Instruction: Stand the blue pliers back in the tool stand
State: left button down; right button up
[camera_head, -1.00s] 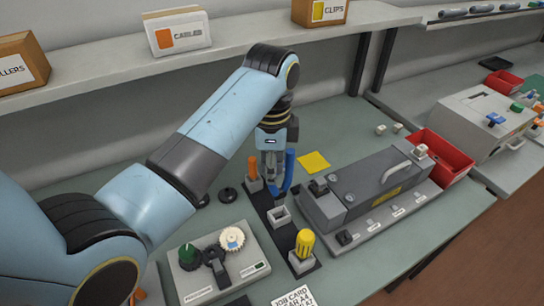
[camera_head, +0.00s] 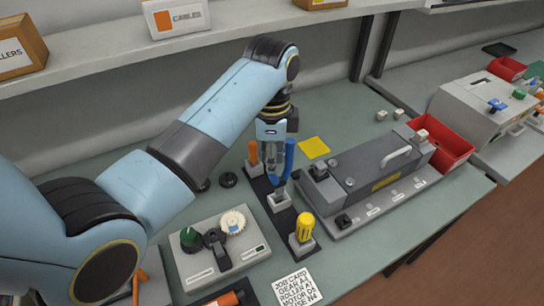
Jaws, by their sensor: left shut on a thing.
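The blue pliers (camera_head: 288,158) are in my left gripper (camera_head: 274,162), which is shut on them. They hang roughly upright, handles up, above the middle socket (camera_head: 279,202) of the black tool stand (camera_head: 290,215). Their lower end is at or just over this socket's mouth; I cannot tell whether it is inside. The stand's back socket holds an orange-handled tool (camera_head: 253,151), and its front socket holds a yellow-handled screwdriver (camera_head: 304,227). My right gripper is not in view.
A grey machine (camera_head: 375,172) stands close on the stand's right, with a red bin (camera_head: 447,149) behind it. A grey gear fixture (camera_head: 218,252) is at front left. A job card (camera_head: 297,288) lies in front. A shelf (camera_head: 180,45) runs along the back.

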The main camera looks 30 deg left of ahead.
pick_arm(q)
jog(key=shift+f, duration=0.15)
jog(key=shift+f+b, duration=0.35)
jog(key=shift+f, duration=2.05)
dwell(1.0)
jog(key=c, duration=1.2)
grip_release()
jog(key=shift+o, duration=0.2)
notch_tip(320, 180, up, 12)
jog(key=shift+r, duration=0.1)
